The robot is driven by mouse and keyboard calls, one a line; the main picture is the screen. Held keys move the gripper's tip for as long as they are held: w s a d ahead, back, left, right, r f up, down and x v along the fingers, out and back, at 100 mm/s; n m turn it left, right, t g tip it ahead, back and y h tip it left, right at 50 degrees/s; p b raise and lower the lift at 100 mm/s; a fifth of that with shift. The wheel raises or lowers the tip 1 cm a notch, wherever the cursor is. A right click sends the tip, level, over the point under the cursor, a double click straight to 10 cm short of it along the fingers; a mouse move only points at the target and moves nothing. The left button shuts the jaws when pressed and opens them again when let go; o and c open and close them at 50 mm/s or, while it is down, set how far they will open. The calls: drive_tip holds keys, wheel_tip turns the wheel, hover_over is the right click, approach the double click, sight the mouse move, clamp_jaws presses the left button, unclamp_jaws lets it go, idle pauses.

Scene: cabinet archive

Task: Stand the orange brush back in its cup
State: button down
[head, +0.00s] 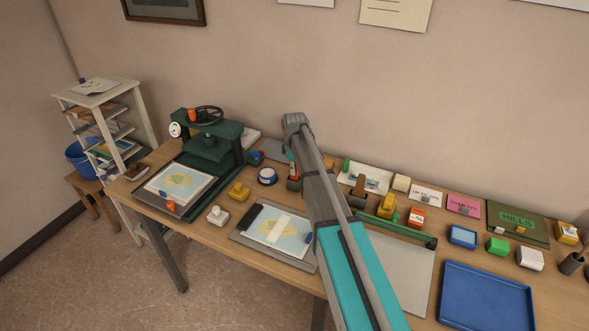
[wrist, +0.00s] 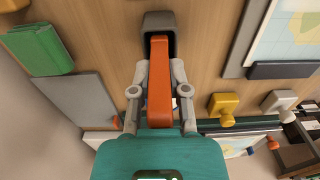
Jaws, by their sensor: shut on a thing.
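The orange brush (wrist: 159,85) runs lengthwise between the fingers of my gripper (wrist: 159,72) in the wrist view. My gripper is shut on it. The brush's far end meets the mouth of a dark grey cup (wrist: 172,20); how deep it sits inside I cannot tell. My arm hides most of the gripper there.
A green press (head: 208,140) stands to the left on the table. A board with a map sheet (head: 275,232) lies in front of the cup. Stamps and small blocks crowd the right, near a blue tray (head: 485,298).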

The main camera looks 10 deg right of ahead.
drive_tip(key=shift+f, duration=0.1)
drive_tip(key=c, duration=0.5)
unclamp_jaws()
drive_tip(key=shift+c, duration=0.2)
drive_tip(key=shift+r+p, duration=3.55)
